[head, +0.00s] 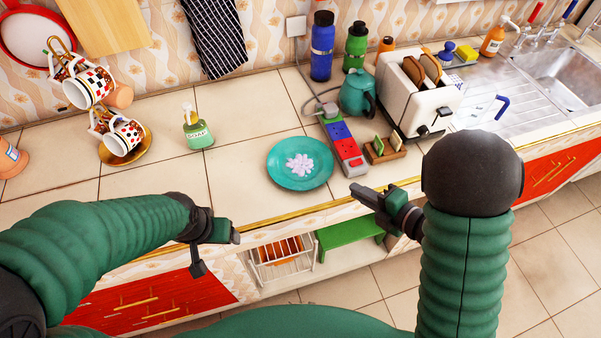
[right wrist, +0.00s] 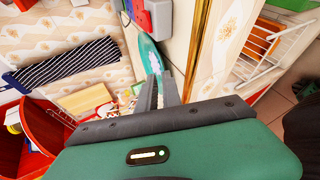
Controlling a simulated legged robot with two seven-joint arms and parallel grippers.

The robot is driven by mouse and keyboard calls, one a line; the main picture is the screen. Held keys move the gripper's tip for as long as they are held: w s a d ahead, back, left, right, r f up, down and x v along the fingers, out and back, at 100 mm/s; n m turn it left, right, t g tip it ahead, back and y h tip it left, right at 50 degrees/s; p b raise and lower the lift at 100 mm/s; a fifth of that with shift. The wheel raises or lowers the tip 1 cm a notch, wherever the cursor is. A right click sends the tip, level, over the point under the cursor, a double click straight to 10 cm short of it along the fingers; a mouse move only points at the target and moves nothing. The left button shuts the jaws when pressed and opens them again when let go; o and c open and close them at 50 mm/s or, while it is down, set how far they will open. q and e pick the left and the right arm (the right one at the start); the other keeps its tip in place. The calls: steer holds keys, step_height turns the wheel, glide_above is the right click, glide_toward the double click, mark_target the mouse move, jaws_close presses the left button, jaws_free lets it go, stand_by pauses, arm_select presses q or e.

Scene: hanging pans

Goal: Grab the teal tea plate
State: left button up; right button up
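The teal tea plate (head: 283,176) lies flat on the tiled counter near its front edge, with a pale pink flower pattern in its middle. It also shows in the right wrist view (right wrist: 147,47), partly hidden, beyond the fingertips. My right gripper (head: 353,189) is to the right of the plate, near the counter's front edge and apart from it. In the right wrist view its two fingers (right wrist: 161,85) show a narrow gap with nothing held. My left gripper (head: 236,237) is in front of the counter, left of and nearer than the plate; its finger opening is not clear.
A power strip (head: 346,150) lies just right of the plate, beside a small wooden toast rack (head: 385,152). A teal kettle (head: 358,93) and toaster (head: 412,95) stand behind. A soap bottle (head: 197,130) stands left.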

mark_target(327, 177)
steer(key=x, duration=1)
steer(key=shift+w+a+f+p, duration=0.1)
steer(key=shift+a+f+p, duration=0.1)
steer(key=shift+a+p, duration=0.15)
steer(key=shift+d, duration=0.1)
jaws_close()
stand_by(0.8)
